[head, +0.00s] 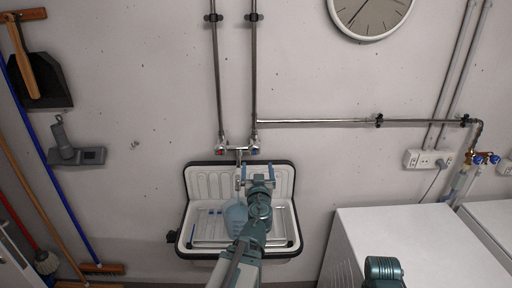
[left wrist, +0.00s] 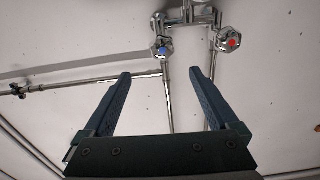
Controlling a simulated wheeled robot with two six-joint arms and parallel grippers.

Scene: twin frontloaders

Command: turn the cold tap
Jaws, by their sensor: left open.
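The wall mixer (head: 238,149) hangs above the sink. Its cold tap has a blue-marked knob (head: 255,151), on the right in the head view. The red-marked hot knob (head: 221,149) is on the left. In the left wrist view the order is reversed, with the blue knob (left wrist: 160,49) left and the red knob (left wrist: 231,42) right. My left gripper (head: 256,172) is open and empty, below the mixer in front of the sink back. In the left wrist view its fingertips (left wrist: 160,72) are apart, with the blue knob beyond the gap, apparently untouched.
The white sink (head: 289,183) with a dark rim holds a bluish container (head: 235,215), partly behind my left arm. Metal pipes (head: 310,122) run along the wall. A white appliance top (head: 410,240) stands right. Brooms and a dustpan (head: 45,85) hang left.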

